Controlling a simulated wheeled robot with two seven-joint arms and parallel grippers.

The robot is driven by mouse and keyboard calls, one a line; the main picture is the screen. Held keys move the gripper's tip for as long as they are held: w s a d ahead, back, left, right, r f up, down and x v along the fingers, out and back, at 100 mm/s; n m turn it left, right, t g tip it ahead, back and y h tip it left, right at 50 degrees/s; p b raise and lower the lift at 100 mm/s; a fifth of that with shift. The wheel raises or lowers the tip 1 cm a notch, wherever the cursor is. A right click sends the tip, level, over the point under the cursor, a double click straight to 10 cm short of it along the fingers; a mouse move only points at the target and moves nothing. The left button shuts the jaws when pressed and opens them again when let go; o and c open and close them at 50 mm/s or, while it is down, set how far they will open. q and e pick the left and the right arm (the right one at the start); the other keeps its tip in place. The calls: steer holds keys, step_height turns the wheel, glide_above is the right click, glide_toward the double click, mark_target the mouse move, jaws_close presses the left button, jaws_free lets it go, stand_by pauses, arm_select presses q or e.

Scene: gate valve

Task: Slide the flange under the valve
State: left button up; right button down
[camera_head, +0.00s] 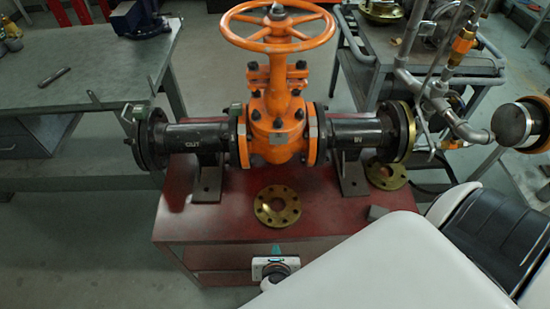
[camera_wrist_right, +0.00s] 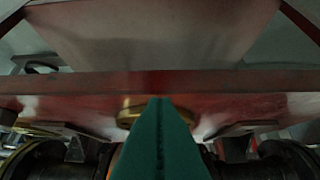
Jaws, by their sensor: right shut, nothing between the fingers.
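The orange gate valve (camera_head: 277,125) stands upright between two black pipe ends on a red table (camera_head: 235,222). A brass flange (camera_head: 278,207) with bolt holes lies flat on the tabletop in front of the valve. In the right wrist view its rim (camera_wrist_right: 126,112) shows partly hidden behind my teal fingers. My right gripper (camera_head: 277,248) is shut and empty at the table's front edge, in front of the flange, with a visible gap in the head view. In the right wrist view the closed fingers (camera_wrist_right: 160,135) point toward the flange. My left gripper is not in view.
A second brass flange (camera_head: 386,174) lies at the right, by the pipe support. A small grey block (camera_head: 376,213) sits near the front right edge. Pipe supports (camera_head: 208,178) flank the valve. A grey workbench (camera_head: 80,85) stands at the left. Tabletop beside the front flange is clear.

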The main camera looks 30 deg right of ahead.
mark_target(275, 186)
steer(key=w+d, duration=0.1)
steer(key=w+d+f, duration=0.1)
steer(key=w+f, duration=0.1)
steer(key=w, duration=0.1)
steer(key=shift+w+d, duration=0.1)
steer(key=shift+d, duration=0.3)
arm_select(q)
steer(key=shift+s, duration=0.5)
arm_select(e)
steer(key=shift+w+d+f, duration=0.1)
steer(key=shift+w+d, duration=0.2)
steer(key=shift+w, duration=0.1)
